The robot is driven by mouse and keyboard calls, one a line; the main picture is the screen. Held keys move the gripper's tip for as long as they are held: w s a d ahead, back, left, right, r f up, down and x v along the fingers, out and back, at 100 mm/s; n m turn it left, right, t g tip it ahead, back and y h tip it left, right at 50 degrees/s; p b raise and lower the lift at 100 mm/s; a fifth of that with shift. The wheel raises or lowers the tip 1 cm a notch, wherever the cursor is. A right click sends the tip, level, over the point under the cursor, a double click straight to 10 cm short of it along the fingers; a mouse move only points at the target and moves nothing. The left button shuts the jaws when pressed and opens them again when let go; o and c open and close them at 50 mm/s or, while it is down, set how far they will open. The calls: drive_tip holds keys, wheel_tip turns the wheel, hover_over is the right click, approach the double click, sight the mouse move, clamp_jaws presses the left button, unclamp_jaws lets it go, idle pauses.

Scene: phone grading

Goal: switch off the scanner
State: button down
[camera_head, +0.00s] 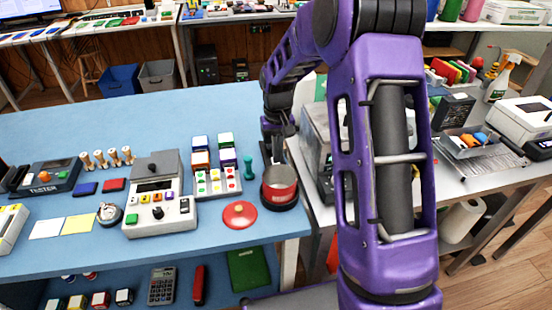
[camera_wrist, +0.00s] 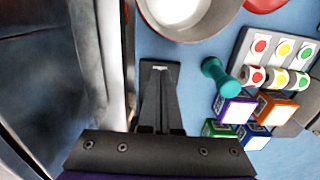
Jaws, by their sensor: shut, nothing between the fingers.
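Another device marked "TESTER" (camera_head: 46,178) stands further left. The console does not show in the wrist view.
A red pot (camera_head: 280,184), red lid (camera_head: 240,213), teal handle-shaped piece (camera_wrist: 220,78) and colour-dot labels (camera_wrist: 284,50) lie near my gripper. A clear-sided box (camera_head: 316,130) stands close on its right. A white machine (camera_head: 522,118) is far right. The blue table's back (camera_head: 110,125) is clear.

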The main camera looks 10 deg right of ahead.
wheel_tip(320, 180, up, 5)
drive_tip(key=p, duration=0.3)
idle(0.6)
